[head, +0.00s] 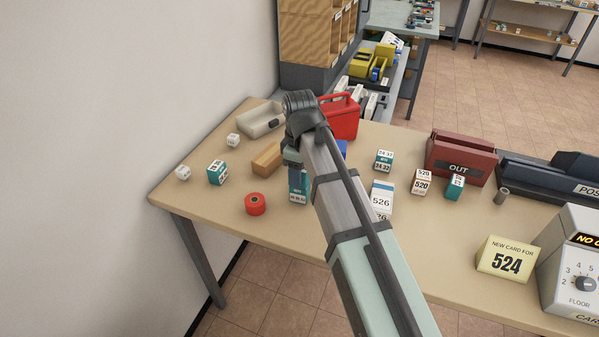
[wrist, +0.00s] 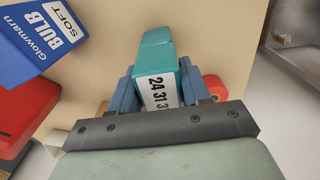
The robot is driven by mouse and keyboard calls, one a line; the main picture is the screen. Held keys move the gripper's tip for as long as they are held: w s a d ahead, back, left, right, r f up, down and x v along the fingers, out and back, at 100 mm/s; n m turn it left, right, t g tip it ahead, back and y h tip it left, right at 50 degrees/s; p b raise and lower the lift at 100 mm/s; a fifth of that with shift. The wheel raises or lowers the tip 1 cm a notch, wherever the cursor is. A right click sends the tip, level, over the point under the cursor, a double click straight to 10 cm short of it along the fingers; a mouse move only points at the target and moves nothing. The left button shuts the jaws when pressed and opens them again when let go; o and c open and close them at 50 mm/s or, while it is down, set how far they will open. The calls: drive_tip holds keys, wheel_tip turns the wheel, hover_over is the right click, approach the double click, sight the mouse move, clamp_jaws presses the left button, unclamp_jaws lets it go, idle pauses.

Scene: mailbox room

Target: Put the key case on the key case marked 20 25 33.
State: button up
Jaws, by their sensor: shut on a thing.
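My gripper (wrist: 167,84), with blue fingers, is shut on a teal key case (wrist: 160,92) whose white label reads 24 31 and a partly hidden number. In the head view my gripper (head: 296,174) points down over the table, left of the middle. A teal case with a white label (head: 299,190) shows at its fingers; its print is too small to read. In the wrist view a teal face (wrist: 157,38) lies past the held case; I cannot tell whether it is a second case. Other teal cases stand at left (head: 217,173), centre (head: 384,161) and right (head: 455,187).
A red roll (head: 255,204), wooden block (head: 267,159) and white cubes (head: 183,172) lie to the left. A blue bulb box (wrist: 40,40) is near my gripper. A red caddy (head: 342,118), white 526 box (head: 381,198) and OUT tray (head: 461,158) also stand on the table.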

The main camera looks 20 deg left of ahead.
drive_tip(key=shift+f, duration=0.15)
drive_tip(key=o, duration=1.1)
wheel_tip(320, 180, up, 12)
drive_tip(key=shift+r, duration=0.2)
